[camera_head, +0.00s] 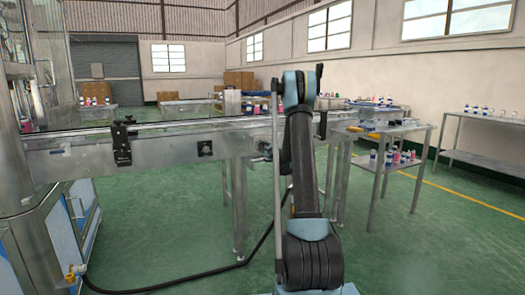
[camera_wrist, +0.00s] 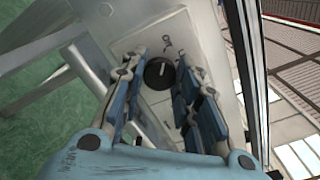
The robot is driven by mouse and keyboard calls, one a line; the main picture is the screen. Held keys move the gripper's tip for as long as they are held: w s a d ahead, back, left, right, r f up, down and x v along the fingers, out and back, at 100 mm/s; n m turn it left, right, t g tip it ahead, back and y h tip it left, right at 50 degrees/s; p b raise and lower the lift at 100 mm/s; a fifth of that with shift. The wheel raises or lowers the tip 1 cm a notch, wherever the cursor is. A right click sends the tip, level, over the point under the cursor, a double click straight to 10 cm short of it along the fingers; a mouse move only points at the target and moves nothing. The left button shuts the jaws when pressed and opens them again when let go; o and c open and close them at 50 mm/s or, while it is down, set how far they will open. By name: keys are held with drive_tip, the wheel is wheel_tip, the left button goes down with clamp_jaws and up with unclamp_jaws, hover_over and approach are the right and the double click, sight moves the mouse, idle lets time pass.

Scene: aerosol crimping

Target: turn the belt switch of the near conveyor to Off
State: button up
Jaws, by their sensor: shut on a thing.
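The belt switch (camera_wrist: 158,73) is a round black knob with a light pointer mark, on a pale plate on the metal side of the near conveyor in the wrist view. My gripper (camera_wrist: 159,66) has its two blue-padded fingers on either side of the knob, shut on it. Which setting the pointer marks cannot be read. In the head view the near conveyor (camera_head: 150,149) runs across from the left. My arm stands in front of its right part there, and my fingertips cannot be made out.
A small black fitting (camera_head: 205,148) and a black clamp bracket (camera_head: 122,143) sit on the conveyor's side. A black hose (camera_head: 170,284) lies on the green floor. A side table (camera_head: 385,165) with bottles stands at right. The floor at front right is clear.

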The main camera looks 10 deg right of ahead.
drive_tip(key=shift+s+a, duration=0.1)
drive_tip(key=shift+a, duration=0.1)
drive_tip(key=o, duration=1.1)
drive_tip(key=shift+c, duration=0.2)
drive_tip(key=shift+d, duration=0.1)
drive_tip(key=v, duration=1.1)
drive_tip(key=shift+s, duration=0.35)
drive_tip(key=shift+d, duration=0.15)
